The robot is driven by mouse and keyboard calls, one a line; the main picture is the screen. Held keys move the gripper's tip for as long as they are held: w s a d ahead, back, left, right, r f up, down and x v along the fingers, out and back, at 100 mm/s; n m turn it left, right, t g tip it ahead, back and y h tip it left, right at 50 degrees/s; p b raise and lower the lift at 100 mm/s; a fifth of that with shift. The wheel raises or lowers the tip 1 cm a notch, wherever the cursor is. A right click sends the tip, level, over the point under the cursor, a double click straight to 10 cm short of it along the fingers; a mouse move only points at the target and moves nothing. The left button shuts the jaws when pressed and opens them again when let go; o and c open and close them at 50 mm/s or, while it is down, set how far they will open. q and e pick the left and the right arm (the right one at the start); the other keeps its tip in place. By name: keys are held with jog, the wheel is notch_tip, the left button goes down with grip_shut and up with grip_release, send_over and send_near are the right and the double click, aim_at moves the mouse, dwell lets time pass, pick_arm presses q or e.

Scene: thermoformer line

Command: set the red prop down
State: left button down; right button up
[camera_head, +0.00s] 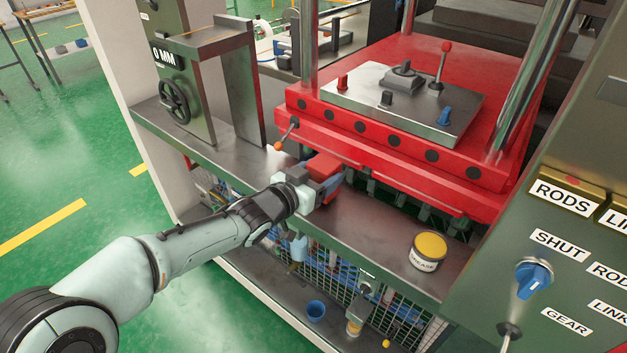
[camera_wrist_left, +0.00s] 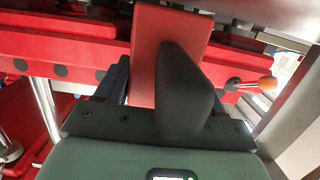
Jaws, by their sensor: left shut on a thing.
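The red prop (camera_head: 323,166) is a block-like red piece at the end of my left arm, over the grey steel ledge below the red press. My left gripper (camera_head: 328,184) is shut on it. In the left wrist view the red prop (camera_wrist_left: 146,62) stands up behind a dark finger (camera_wrist_left: 182,92), which hides part of it. I cannot tell whether its underside touches the ledge. My right gripper is not in view.
The red press platen (camera_head: 400,165) overhangs the steel ledge (camera_head: 352,226) close to the gripper. An orange-tipped lever (camera_head: 286,136) sticks out just left. A yellow-topped can (camera_head: 428,251) stands to the right. The ledge between is clear.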

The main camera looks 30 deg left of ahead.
pick_arm(q)
jog(key=shift+w+d+r, duration=0.1)
jog(key=shift+w+d, duration=0.05)
jog(key=shift+w, duration=1.4)
jog(key=shift+f+b, duration=0.4)
jog(key=shift+b, duration=0.05)
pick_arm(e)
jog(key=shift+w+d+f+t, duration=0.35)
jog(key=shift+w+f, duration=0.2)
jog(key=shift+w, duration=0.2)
